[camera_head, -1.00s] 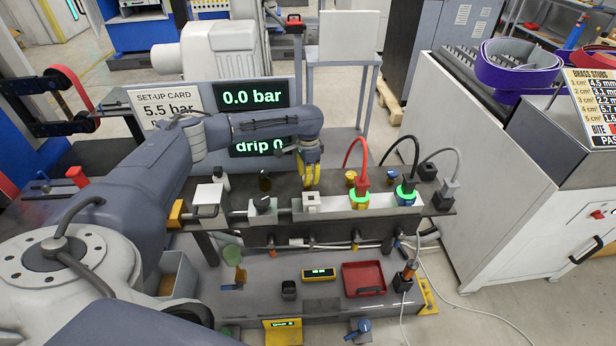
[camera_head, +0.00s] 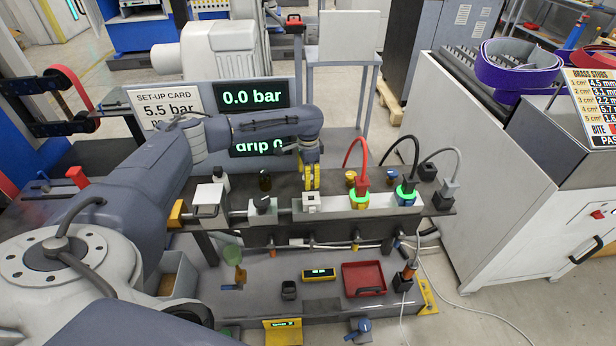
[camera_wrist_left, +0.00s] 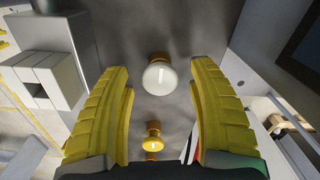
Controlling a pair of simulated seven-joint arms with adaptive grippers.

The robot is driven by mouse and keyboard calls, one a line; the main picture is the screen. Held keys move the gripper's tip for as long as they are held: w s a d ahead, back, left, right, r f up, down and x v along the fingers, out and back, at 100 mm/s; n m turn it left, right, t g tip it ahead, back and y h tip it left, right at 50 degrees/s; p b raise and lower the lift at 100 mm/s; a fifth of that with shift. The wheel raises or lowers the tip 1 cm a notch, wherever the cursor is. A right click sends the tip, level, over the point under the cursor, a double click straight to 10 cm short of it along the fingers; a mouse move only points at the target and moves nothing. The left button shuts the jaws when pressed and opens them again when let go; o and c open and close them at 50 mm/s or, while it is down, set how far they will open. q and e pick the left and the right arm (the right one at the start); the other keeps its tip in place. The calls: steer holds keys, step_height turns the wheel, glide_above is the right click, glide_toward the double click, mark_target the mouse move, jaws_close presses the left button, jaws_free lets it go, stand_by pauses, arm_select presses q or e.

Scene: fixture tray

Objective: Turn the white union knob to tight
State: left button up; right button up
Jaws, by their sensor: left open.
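The white union knob (camera_wrist_left: 160,77) is a round white cap on a brass collar in the left wrist view. It stands on a dark surface between and beyond my left gripper's yellow fingers, with a gap on both sides. My left gripper (camera_head: 311,178) is open, pointing down over the back of the bench fixture; its fingers also show in the left wrist view (camera_wrist_left: 160,105). My right gripper is not in view.
A brass knob (camera_wrist_left: 152,142) stands close by in the wrist view. Displays read 0.0 bar (camera_head: 252,96) and drip 0 (camera_head: 262,147).

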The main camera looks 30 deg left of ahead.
arm_select(q)
step_height(320, 180, up, 12)
stand_by(0.7)
stand_by(0.4)
